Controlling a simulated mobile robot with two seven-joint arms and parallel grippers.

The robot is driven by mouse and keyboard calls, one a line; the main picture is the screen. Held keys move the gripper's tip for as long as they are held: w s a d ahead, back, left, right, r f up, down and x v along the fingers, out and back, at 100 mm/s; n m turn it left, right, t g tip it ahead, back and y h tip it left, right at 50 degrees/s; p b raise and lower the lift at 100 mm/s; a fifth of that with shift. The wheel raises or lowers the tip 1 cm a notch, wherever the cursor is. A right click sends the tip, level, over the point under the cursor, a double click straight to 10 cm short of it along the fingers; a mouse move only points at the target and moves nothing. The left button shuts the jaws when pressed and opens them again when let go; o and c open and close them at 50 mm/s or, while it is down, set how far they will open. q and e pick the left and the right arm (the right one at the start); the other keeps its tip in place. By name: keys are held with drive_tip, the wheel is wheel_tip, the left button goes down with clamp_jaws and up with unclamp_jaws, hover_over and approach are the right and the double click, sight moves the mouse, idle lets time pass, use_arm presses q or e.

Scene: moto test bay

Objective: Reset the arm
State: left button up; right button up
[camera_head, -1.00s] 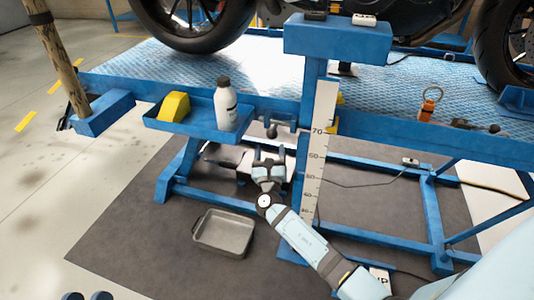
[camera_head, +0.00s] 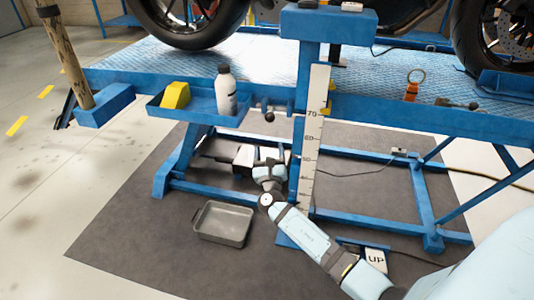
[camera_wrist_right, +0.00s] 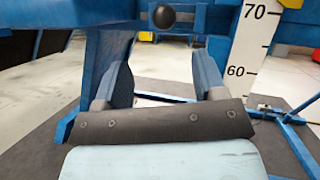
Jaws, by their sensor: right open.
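My right arm reaches in from the lower right in the head view. Its gripper (camera_head: 268,158) is below the front edge of the blue lift table, left of the white ruler. In the right wrist view its two fingers (camera_wrist_right: 162,78) stand wide apart with nothing between them. A black ball knob (camera_wrist_right: 164,16) is beyond and above the fingers, apart from them; it also shows under the table edge in the head view (camera_head: 270,117). My left gripper is in neither current view.
The lift table (camera_head: 400,122) carries a motorcycle. A side tray (camera_head: 200,115) holds a white bottle (camera_head: 225,92) and a yellow block (camera_head: 176,95). A grey pan (camera_head: 222,223) lies on the dark mat. The ruler (camera_head: 310,145) and blue frame bars are close to my right arm.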

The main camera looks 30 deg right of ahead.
use_arm(q)
drive_tip(key=shift+s+a+f, duration=0.1)
drive_tip(key=shift+s+a, duration=0.1)
drive_tip(key=shift+a, duration=0.05)
use_arm(e)
drive_tip(key=shift+s+f, duration=0.1)
drive_tip(key=shift+s, duration=0.1)
use_arm(q)
drive_tip(key=shift+s+f, duration=0.1)
drive_tip(key=shift+f, duration=0.05)
